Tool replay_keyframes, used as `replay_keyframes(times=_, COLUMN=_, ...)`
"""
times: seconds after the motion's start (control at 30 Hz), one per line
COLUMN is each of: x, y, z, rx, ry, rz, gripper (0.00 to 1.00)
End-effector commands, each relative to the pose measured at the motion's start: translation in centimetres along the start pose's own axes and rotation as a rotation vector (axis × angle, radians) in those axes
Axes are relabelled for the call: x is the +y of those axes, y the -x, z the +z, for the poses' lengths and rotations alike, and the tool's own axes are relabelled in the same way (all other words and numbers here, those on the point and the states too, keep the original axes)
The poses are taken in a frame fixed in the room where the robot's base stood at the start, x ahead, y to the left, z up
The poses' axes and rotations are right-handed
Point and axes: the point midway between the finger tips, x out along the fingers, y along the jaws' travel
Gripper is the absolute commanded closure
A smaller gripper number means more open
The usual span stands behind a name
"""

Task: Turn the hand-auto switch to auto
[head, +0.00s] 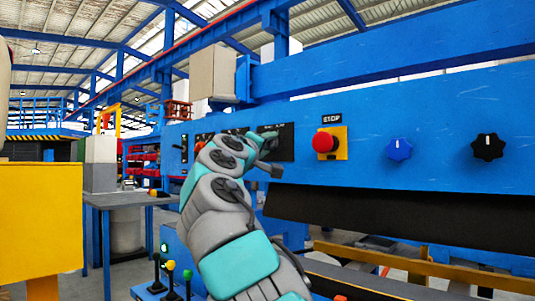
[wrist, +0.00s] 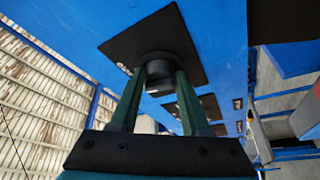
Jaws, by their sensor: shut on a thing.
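The switch is a dark round knob (wrist: 160,62) on a square black plate (wrist: 190,35), seen in the wrist view. My gripper (wrist: 162,77) has one finger on each side of the knob and is shut on it. In the head view, the same black plate (head: 286,143) is on the blue panel, partly behind my arm. The small lettering on it is too blurred to read, and the knob is hidden there by my gripper (head: 266,154). Which way the knob points cannot be told.
Right of the plate on the blue panel (head: 440,110) are a red stop button (head: 324,141) on a yellow plate, a blue knob (head: 399,149) and a black knob (head: 488,147). Below is a black ledge (head: 400,213). Levers (head: 171,282) stand at lower left.

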Motion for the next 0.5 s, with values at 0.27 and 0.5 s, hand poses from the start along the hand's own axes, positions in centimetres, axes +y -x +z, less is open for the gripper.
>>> replay_keyframes(times=0.27, x=-0.46, y=-0.18, z=0.10, rx=-0.001, ry=-0.117, rz=0.044, gripper=1.00)
replay_keyframes(times=0.5, x=-0.36, y=-0.05, z=-0.09, rx=0.002, ry=-0.197, rz=0.077, gripper=1.00)
